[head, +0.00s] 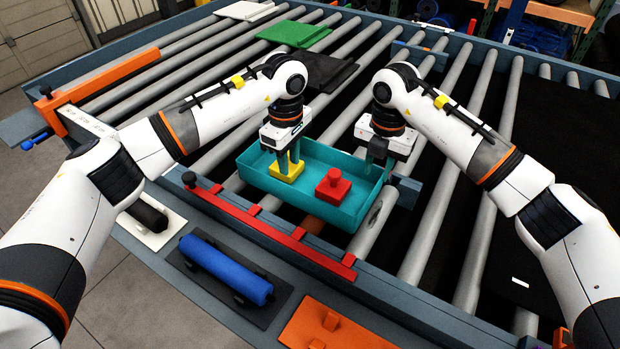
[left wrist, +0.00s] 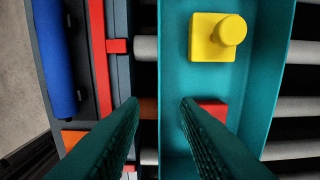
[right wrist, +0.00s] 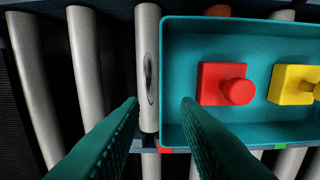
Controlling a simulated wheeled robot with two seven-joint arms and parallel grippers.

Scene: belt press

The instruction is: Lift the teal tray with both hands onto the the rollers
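The teal tray (head: 350,212) sits among the rollers behind the red rail, with a yellow knobbed block (head: 286,170) and a red knobbed block (head: 332,187) inside. My left gripper (head: 288,165) is open above the tray. In the left wrist view its fingers (left wrist: 158,100) are apart, with the tray's long side wall (left wrist: 166,60) showing between the tips. My right gripper (head: 380,160) is open at the tray's right end. In the right wrist view its fingers (right wrist: 160,100) are apart, with the end wall (right wrist: 163,60) between them. Neither gripper visibly touches the tray.
A red rail (head: 270,228) runs along the near side. In front lie a blue roller (head: 225,270) on a black plate and an orange plate (head: 335,328). Black (head: 322,72), green (head: 293,33) and white (head: 244,10) pieces lie on the far rollers. Bare rollers (head: 440,215) extend to the right.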

